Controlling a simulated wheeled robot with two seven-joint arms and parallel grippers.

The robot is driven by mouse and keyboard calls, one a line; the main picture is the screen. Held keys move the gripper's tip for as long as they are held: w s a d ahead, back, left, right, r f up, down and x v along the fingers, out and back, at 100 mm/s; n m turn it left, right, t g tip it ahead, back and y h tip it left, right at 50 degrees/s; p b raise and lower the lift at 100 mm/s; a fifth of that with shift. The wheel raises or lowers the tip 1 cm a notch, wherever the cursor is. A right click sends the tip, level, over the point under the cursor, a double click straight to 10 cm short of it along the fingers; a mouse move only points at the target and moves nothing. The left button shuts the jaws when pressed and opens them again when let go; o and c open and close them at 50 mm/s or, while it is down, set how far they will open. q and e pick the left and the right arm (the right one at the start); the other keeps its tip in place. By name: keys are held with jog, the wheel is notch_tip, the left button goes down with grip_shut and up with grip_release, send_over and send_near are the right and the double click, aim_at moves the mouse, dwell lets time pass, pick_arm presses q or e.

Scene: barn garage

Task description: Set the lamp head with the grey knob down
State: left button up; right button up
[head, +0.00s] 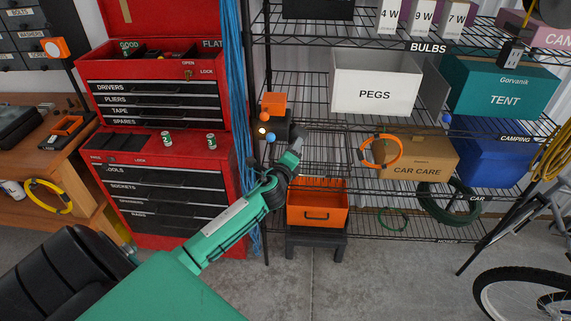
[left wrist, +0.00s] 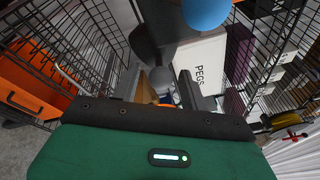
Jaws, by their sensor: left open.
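My left gripper (head: 298,140) is raised in front of the shelf rack, right beside a dark lamp head (head: 282,128) with a small glowing light. A blue knob (head: 268,118) and an orange knob (head: 271,137) show by the lamp. In the left wrist view a grey knob (left wrist: 160,76) lies ahead, between the dark fingers of my open left gripper (left wrist: 162,92). I cannot tell whether the fingers touch it. The blue knob (left wrist: 206,12) also shows there, large and close, beside a dark lamp part (left wrist: 150,42). My right gripper is not in view.
A wire shelf rack holds a white PEGS bin (head: 375,82), a CAR CARE box (head: 425,158) and a TENT box (head: 500,88). A red tool chest (head: 165,190) stands left. An orange bin (head: 317,203) sits on a black stool below. Blue cables (head: 235,85) hang nearby.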

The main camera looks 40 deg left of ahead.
pick_arm(q)
jog(key=b+v, duration=0.3)
jog(key=v, duration=1)
jog(key=shift+f, duration=0.1)
notch_tip(320, 180, down, 19)
jog(key=s+a+n+g+h, duration=0.1)
jog(key=n+g, duration=0.2)
jog(key=g, duration=0.1)
jog(key=s+d+f+n+g, duration=0.15)
jog(key=s+f, duration=0.25)
jog(key=f, duration=0.4)
jog(key=s+f+n+g+h, duration=0.1)
jog(key=s+f+n+g, duration=0.15)
jog(key=f, duration=0.55)
jog(key=s+d+f+n+g, duration=0.1)
jog(key=s+f, duration=0.3)
jog(key=f, duration=0.3)
jog(key=s+d+f+n+g+h, duration=0.1)
jog(key=s+d+f+n+g, duration=0.1)
jog(key=s+f, duration=0.5)
jog(key=s+d+f+n+g+h, duration=0.1)
jog(key=s+d+f+n, duration=0.3)
jog(key=s, duration=1.3)
jog(key=s+d+f+n+g+h, duration=0.1)
jog(key=s+d+f+n+g, duration=0.2)
jog(key=s+f, duration=0.9)
jog(key=d+g, duration=0.1)
jog(key=d, duration=0.2)
jog(key=shift+n, duration=0.4)
